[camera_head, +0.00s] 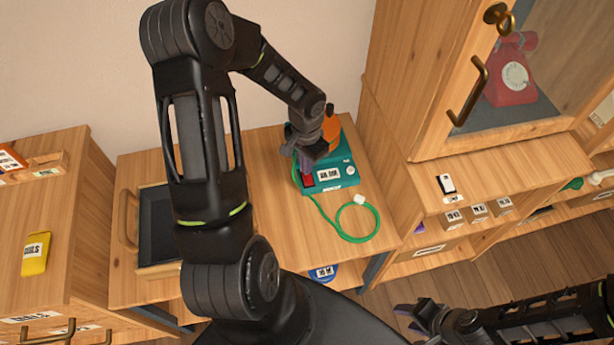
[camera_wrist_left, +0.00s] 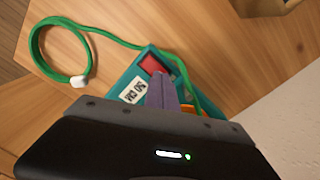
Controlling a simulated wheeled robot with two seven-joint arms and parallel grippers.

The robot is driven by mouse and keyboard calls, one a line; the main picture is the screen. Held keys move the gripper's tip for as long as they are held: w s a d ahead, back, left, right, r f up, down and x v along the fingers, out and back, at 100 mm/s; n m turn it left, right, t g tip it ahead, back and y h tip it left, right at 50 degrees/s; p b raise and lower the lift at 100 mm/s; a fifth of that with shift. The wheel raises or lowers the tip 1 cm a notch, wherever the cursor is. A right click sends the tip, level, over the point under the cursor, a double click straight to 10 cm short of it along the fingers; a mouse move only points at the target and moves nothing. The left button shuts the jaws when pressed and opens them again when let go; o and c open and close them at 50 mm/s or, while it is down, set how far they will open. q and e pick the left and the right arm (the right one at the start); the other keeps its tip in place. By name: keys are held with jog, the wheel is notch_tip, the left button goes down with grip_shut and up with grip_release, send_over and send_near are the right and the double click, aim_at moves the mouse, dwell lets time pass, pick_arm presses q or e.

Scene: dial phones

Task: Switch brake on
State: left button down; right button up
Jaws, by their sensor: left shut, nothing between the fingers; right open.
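A teal device (camera_head: 345,176) with a white label and a red switch (camera_head: 307,181) at its front left corner sits on the wooden table. In the left wrist view, the teal device (camera_wrist_left: 136,75) is partly hidden behind my gripper, and the red switch (camera_wrist_left: 153,64) shows just beyond the fingertips. My left gripper (camera_head: 305,167) is shut and empty, its purple fingers pointing down at the switch; they also show in the left wrist view (camera_wrist_left: 161,82). I cannot tell whether they touch it. My right gripper (camera_head: 420,318) is open and empty at the lower right, away from the device.
A green cable (camera_head: 345,236) with a white plug (camera_head: 359,199) lies coiled in front of the device. An orange part (camera_head: 331,129) stands behind my left gripper. A dark tray (camera_head: 155,225) is at the table's left. A cabinet (camera_head: 398,145) borders the right; a red phone (camera_head: 512,77) sits behind its glass.

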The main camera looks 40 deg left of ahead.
pick_arm(q)
jog(key=shift+f+b, duration=0.65)
jog(key=shift+f, duration=0.1)
jog(key=shift+r, duration=0.25)
jog(key=shift+r+p, duration=2.65)
jog(key=shift+r, duration=0.7)
